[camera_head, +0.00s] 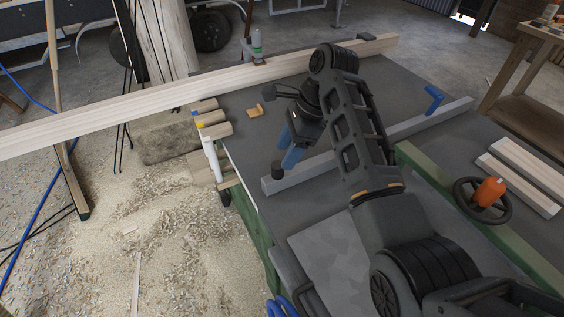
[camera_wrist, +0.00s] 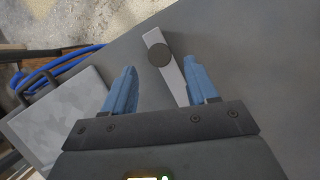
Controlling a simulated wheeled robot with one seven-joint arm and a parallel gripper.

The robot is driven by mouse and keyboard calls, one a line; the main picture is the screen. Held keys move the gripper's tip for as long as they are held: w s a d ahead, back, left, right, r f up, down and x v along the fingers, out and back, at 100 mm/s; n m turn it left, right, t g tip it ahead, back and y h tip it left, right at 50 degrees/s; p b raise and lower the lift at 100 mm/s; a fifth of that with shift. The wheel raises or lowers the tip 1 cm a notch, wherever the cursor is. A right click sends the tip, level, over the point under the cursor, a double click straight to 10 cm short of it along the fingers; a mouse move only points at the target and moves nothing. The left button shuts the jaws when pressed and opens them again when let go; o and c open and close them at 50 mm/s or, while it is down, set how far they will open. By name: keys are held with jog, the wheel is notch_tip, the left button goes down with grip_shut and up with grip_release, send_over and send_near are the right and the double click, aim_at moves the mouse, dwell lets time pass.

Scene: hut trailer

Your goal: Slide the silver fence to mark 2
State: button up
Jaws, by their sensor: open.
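The silver fence (camera_head: 405,128) is a long grey bar lying diagonally across the dark table. A black knob (camera_head: 277,169) sits on its near left end and a blue handle (camera_head: 433,99) stands near its far right end. My gripper (camera_head: 289,147) is open with two blue fingers, just above the fence near the knob. In the wrist view the knob (camera_wrist: 160,53) lies ahead of the gap between the fingers (camera_wrist: 161,88), and the fence (camera_wrist: 154,37) runs back close to the right finger. Contact cannot be told. My arm hides the fence's middle. No readable mark 2 shows.
A long pale beam (camera_head: 180,91) crosses the far side of the table. A small wooden block (camera_head: 255,110) lies between beam and fence. A green rail (camera_head: 470,210) and an orange-handled wheel (camera_head: 487,193) are at right. Blue hose (camera_wrist: 60,65) shows beside a grey plate.

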aim_at(279, 164)
jog(key=shift+x, duration=2.75)
jog(key=shift+c, duration=0.3)
grip_shut()
